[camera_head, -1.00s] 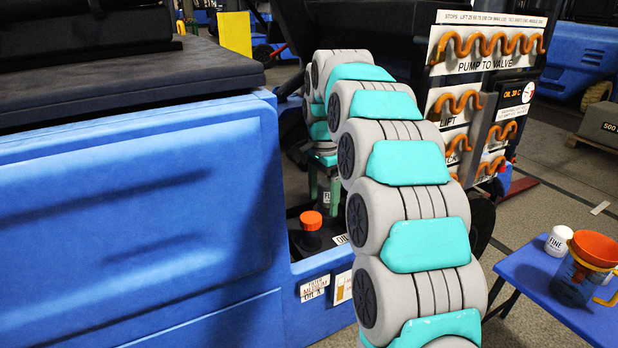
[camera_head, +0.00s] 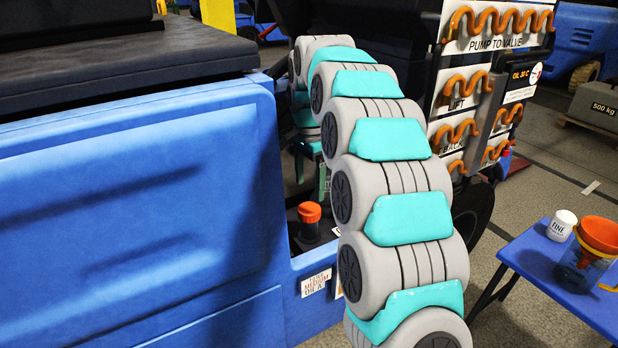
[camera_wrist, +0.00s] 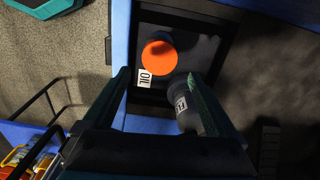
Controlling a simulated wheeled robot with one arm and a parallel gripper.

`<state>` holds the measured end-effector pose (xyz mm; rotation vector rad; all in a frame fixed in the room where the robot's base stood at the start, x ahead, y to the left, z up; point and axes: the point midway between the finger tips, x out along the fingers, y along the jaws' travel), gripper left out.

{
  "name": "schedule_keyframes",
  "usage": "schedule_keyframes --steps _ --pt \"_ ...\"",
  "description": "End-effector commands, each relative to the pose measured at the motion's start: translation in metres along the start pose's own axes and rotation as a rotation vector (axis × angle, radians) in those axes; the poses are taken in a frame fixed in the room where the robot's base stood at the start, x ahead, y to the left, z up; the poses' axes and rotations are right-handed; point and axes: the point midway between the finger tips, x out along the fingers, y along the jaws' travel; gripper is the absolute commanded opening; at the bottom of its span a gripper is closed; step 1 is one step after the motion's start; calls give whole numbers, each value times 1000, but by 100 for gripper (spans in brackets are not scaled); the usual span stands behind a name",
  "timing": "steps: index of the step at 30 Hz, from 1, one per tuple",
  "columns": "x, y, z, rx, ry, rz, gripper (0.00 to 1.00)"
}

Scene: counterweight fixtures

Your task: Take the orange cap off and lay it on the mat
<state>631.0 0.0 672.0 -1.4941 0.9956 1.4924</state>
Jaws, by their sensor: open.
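The orange cap (camera_head: 309,212) sits on a dark filler neck (camera_head: 309,232) in a recess of the blue machine. In the wrist view the cap (camera_wrist: 159,57) shows from above, with a white OIL label (camera_wrist: 145,77) beside it. My gripper (camera_wrist: 160,84) is open and empty; its two dark fingers are spread on either side, below the cap in the picture and apart from it. I cannot make out the mat in either view.
A dark cylinder with a white label (camera_wrist: 182,104) stands near the right finger in the recess. The blue body wall (camera_head: 140,200) rises at left. A blue table (camera_head: 560,285) at right holds a white FINE pot (camera_head: 561,226) and a jug with an orange funnel (camera_head: 600,234).

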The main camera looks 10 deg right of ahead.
Motion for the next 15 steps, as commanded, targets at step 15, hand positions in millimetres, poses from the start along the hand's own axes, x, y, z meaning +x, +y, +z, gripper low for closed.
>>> schedule_keyframes --steps 15 --pt "65 1 1 0 -1 3 92"
